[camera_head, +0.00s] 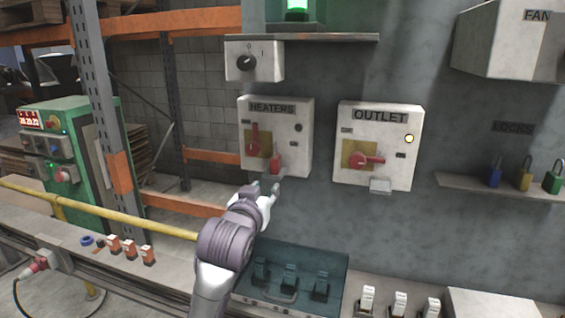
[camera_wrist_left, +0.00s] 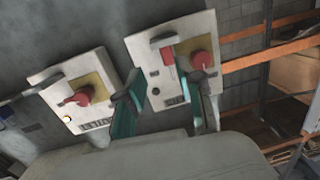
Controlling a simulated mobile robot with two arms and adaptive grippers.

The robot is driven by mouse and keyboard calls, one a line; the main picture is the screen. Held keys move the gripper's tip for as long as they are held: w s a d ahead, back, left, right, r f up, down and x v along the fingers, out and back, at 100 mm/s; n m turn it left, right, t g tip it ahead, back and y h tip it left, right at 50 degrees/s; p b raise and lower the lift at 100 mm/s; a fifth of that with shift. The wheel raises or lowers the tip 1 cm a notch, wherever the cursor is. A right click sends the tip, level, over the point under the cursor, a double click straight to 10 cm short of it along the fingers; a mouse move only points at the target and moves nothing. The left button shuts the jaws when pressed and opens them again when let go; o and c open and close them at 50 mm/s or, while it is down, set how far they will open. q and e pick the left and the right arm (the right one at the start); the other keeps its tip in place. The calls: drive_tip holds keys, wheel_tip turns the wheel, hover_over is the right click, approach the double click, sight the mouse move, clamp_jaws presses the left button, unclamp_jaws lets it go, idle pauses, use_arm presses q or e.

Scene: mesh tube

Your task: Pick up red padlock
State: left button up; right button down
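The red padlock (camera_head: 276,164) is at the lower part of the white HEATERS box (camera_head: 297,126), right of and below that box's red rotary handle (camera_head: 254,140). In the left wrist view the box appears turned over, with the padlock (camera_wrist_left: 168,57) left of the handle (camera_wrist_left: 200,60). My left gripper (camera_head: 265,189) is just below the HEATERS box, fingers spread and pointing up toward it. In the left wrist view the left gripper's fingers (camera_wrist_left: 166,92) are apart with nothing between them, and the padlock shows beyond the gap. My right gripper is not in view.
The OUTLET box (camera_head: 398,158), with its own red handle, is to the right. A shelf (camera_head: 470,186) at the right holds blue, yellow and green padlocks. A yellow rail (camera_head: 120,216) runs left.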

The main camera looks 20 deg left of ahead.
use_arm(q)
drive_tip(key=t, duration=0.1)
approach(274, 143)
drive_tip(key=w+p, duration=0.2)
drive_tip(key=w, duration=0.3)
drive_tip(key=w+p, duration=0.2)
drive_tip(key=w, duration=0.3)
drive_tip(key=shift+a+f, duration=0.15)
drive_tip(key=shift+a, duration=0.05)
drive_tip(key=shift+w+f+p, duration=0.1)
drive_tip(key=shift+w+p, duration=0.2)
drive_tip(key=shift+w, duration=0.3)
clamp_jaws()
